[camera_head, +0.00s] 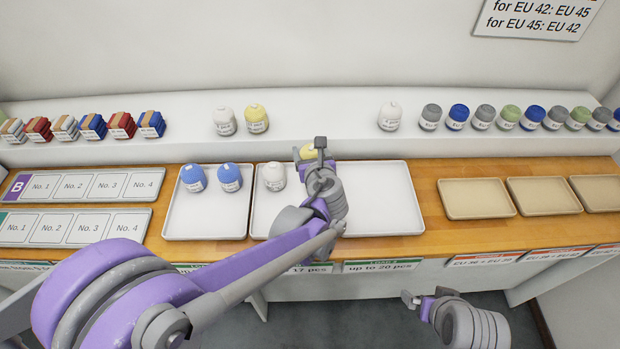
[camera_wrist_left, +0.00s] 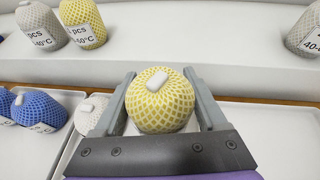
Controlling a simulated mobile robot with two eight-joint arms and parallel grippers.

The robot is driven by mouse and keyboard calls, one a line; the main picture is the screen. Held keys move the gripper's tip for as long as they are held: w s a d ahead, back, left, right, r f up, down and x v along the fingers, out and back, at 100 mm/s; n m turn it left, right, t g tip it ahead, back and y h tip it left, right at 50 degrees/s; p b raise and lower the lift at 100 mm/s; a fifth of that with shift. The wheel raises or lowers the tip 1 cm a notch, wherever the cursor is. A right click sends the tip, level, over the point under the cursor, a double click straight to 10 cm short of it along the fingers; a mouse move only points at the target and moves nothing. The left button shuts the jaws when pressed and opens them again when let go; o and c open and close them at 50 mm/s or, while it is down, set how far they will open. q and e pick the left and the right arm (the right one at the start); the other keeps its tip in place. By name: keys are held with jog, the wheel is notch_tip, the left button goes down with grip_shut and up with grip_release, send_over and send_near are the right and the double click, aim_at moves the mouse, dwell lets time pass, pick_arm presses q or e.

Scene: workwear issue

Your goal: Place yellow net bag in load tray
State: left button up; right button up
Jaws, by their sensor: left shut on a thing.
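A yellow net bag (camera_head: 306,152) is between the fingers of my left gripper (camera_head: 313,158), over the back part of the white trays. The left wrist view shows the yellow bag (camera_wrist_left: 160,98) upright with its white top tag, and the left gripper (camera_wrist_left: 161,90) shut on it. The middle white tray (camera_head: 266,216) holds a white net bag (camera_head: 274,177). The left white tray (camera_head: 205,225) holds two blue net bags (camera_head: 193,178). The right white tray (camera_head: 385,205) looks empty; my left arm hides part of the trays. My right gripper (camera_head: 425,299) is low at the front; its jaws are unclear.
A shelf behind carries a white bag (camera_head: 225,121), another yellow bag (camera_head: 256,118), a further white bag (camera_head: 390,116) and several coloured bags at right. Folded stacks (camera_head: 94,126) stand at left. Beige trays (camera_head: 476,199) at right are empty. Numbered boards (camera_head: 85,186) lie at left.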

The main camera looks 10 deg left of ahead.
pick_arm(q)
jog(key=shift+w+f, duration=0.25)
jog(key=shift+f, duration=0.95)
jog(key=shift+s+f+b, duration=0.1)
jog(key=shift+f+b, duration=0.2)
jog(key=shift+f, duration=1.8)
jog(key=shift+f, duration=0.2)
jog(key=o, duration=1.3)
jog(key=shift+r, duration=0.1)
jog(key=shift+r, duration=0.1)
jog(key=shift+s+d+r, duration=0.1)
jog(key=shift+s+r, duration=0.05)
jog(key=shift+s, duration=0.05)
jog(key=v, duration=1.1)
jog(key=shift+s+d+r, duration=0.15)
jog(key=shift+s, duration=0.1)
